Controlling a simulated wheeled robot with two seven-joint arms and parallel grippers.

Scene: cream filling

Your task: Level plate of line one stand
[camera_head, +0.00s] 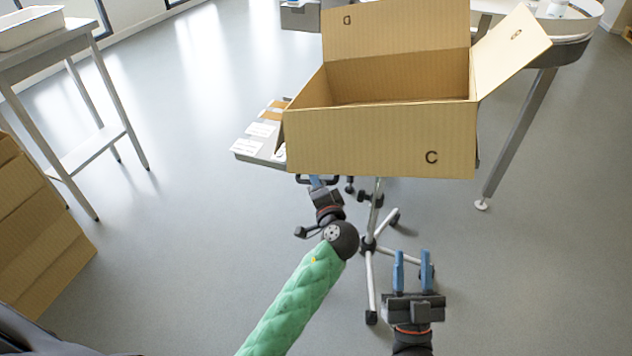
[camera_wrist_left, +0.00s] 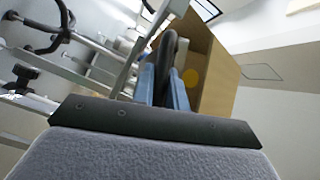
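The stand (camera_head: 369,270) is a metal pole on a wheeled base in the middle of the head view. Its grey plate (camera_head: 262,159) shows at the left of an open cardboard box (camera_head: 380,140), which hides the rest; I cannot tell its exact tilt. A black handle (camera_head: 332,180) sticks out under the plate at the front. My left gripper (camera_head: 315,182) is at this handle. In the left wrist view the blue fingers (camera_wrist_left: 163,88) lie on both sides of the black handle (camera_wrist_left: 167,55), close against it. My right gripper (camera_head: 412,270) is open and empty, low at the right.
White labels lie on the plate's left part. A round-edged table (camera_head: 560,50) with a slanting leg stands at the right. The floor between is clear.

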